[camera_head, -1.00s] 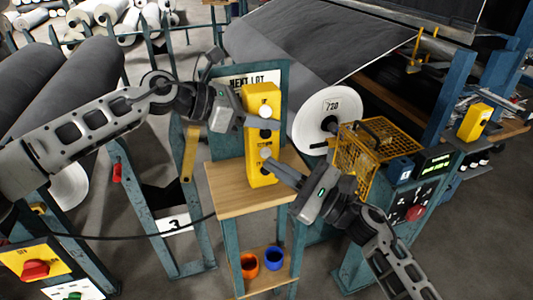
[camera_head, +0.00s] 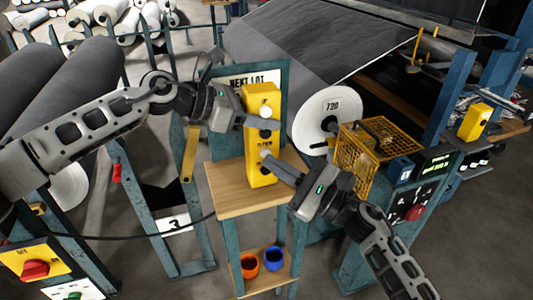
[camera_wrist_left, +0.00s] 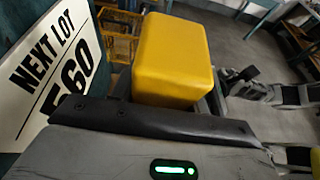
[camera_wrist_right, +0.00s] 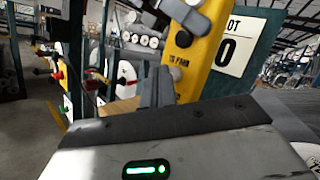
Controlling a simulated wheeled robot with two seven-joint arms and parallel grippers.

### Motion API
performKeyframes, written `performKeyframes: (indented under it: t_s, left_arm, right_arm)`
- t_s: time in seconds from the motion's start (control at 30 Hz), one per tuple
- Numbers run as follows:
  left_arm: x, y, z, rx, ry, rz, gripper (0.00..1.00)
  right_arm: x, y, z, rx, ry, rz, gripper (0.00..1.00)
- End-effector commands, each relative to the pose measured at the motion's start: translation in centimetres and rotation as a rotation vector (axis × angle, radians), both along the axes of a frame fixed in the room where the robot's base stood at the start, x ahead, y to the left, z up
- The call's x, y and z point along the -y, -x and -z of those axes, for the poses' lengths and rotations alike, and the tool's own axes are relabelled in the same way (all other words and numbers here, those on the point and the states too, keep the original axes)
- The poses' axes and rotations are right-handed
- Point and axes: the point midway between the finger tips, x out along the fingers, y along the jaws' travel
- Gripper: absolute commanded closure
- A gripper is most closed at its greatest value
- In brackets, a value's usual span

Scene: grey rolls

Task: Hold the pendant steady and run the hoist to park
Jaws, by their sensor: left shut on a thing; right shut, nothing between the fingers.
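The yellow pendant (camera_head: 261,170) stands upright on a small wooden-topped stand (camera_head: 230,200), with pale round buttons on its front. My left gripper (camera_head: 247,118) is shut on the pendant's upper part from the left; the pendant's yellow top end fills the middle of the left wrist view (camera_wrist_left: 172,60). My right gripper (camera_head: 280,168) is shut and empty, its fingertips at the pendant's lower button from the right. In the right wrist view the closed fingers (camera_wrist_right: 158,85) are close to a round button on the pendant (camera_wrist_right: 195,70); I cannot tell whether they touch it.
A "NEXT LOT" sign (camera_head: 250,80) stands behind the pendant. A large grey roll marked 720 (camera_head: 318,115) and a yellow mesh cage (camera_head: 360,160) are to the right. An orange cup (camera_head: 249,265) and a blue cup (camera_head: 273,259) sit on the lower shelf. A dark cable crosses the left side.

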Motion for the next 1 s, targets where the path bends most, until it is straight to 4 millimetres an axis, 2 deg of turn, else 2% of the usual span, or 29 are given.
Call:
performKeyframes:
  t_s: [1.0]
  left_arm:
    - [0.01, -0.04, -0.21, 0.003, 0.003, -0.001, 0.97]
  right_arm:
    - [-0.25, -0.83, -0.01, 0.0, 0.0, 0.0, 1.0]
